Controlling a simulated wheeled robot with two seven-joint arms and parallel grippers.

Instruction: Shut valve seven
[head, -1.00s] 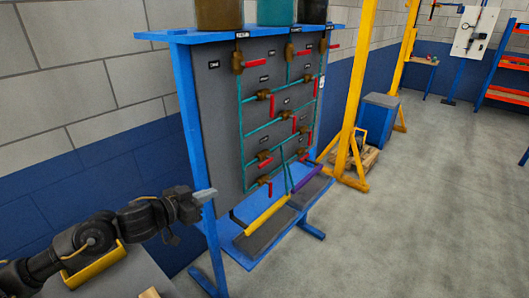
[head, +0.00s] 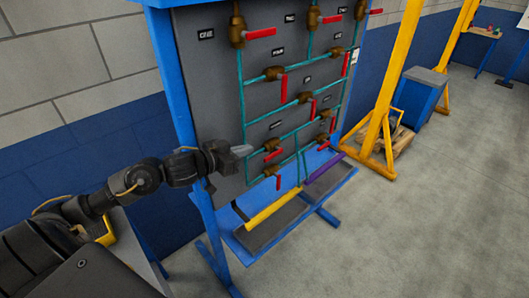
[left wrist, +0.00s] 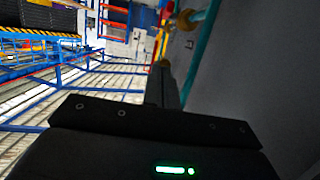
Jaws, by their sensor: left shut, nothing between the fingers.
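A grey panel (head: 215,85) on a blue frame carries teal pipes and several brass valves with red handles. The label reading seven cannot be made out, so I cannot tell which valve it is. My left gripper (head: 243,150) is shut and empty, at the panel's lower left. In the head view it appears just left of a lower-left valve (head: 271,145), whose red handle (head: 274,155) slants; contact cannot be told. Another valve (head: 280,174) sits below, its handle (head: 278,184) pointing down. The left wrist view shows the shut fingers (left wrist: 165,85) near a teal pipe (left wrist: 205,50). My right gripper is out of view.
A yellow bar (head: 272,210) and a purple bar (head: 325,168) lie along the low blue shelf (head: 235,240). A yellow post (head: 385,90) and a blue cabinet (head: 416,98) stand to the right.

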